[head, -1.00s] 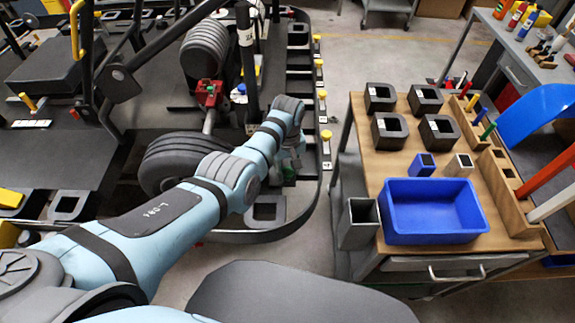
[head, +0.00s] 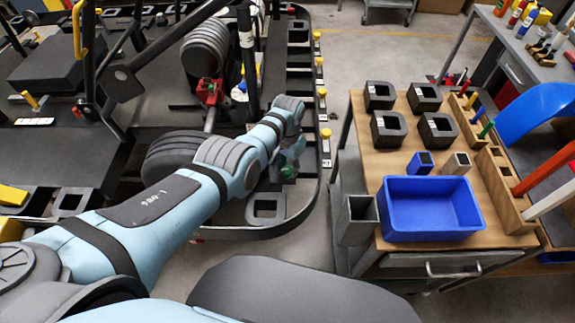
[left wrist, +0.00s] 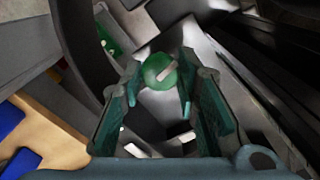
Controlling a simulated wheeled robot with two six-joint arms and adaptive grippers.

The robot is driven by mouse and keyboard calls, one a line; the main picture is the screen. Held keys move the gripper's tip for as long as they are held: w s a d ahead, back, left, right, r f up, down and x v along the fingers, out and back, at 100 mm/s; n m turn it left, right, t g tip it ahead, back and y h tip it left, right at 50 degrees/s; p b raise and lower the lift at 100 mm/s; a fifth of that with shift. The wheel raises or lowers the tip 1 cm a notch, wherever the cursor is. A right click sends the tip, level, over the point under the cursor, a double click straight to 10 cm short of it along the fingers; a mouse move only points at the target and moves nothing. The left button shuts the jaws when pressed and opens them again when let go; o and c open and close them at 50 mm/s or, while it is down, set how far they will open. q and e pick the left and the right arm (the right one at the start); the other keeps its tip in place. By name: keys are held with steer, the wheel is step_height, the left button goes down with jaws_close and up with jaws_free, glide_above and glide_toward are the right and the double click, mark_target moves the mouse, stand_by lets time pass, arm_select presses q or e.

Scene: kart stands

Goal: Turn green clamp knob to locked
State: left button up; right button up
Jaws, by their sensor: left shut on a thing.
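The green clamp knob (left wrist: 159,71) is round with a pale bar mark across its face, in the left wrist view. It sits between the fingertips of my left gripper (left wrist: 158,85), which is shut on it. In the head view the green knob (head: 288,172) shows small below my left wrist, on the kart stand by its curved black rail. My left gripper is mostly hidden by my arm there. The pale bar on the knob slants up to the right in the wrist view. My right gripper is not in view.
A wooden-topped cart (head: 365,163) stands right of the stand, with a blue bin (head: 430,236), several black square blocks and a grey box (head: 358,222). The curved black rail (head: 313,190) runs close beside my left wrist. Bare floor lies between stand and cart.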

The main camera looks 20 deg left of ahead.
mark_target(288, 169)
arm_select(q)
steer(key=shift+m, duration=1)
steer(key=o, duration=1.2)
steer(key=shift+r, duration=0.1)
steer(key=shift+w+r, duration=0.15)
steer(key=shift+r, duration=0.2)
step_height(288, 169, up, 11)
steer(key=shift+r, duration=0.1)
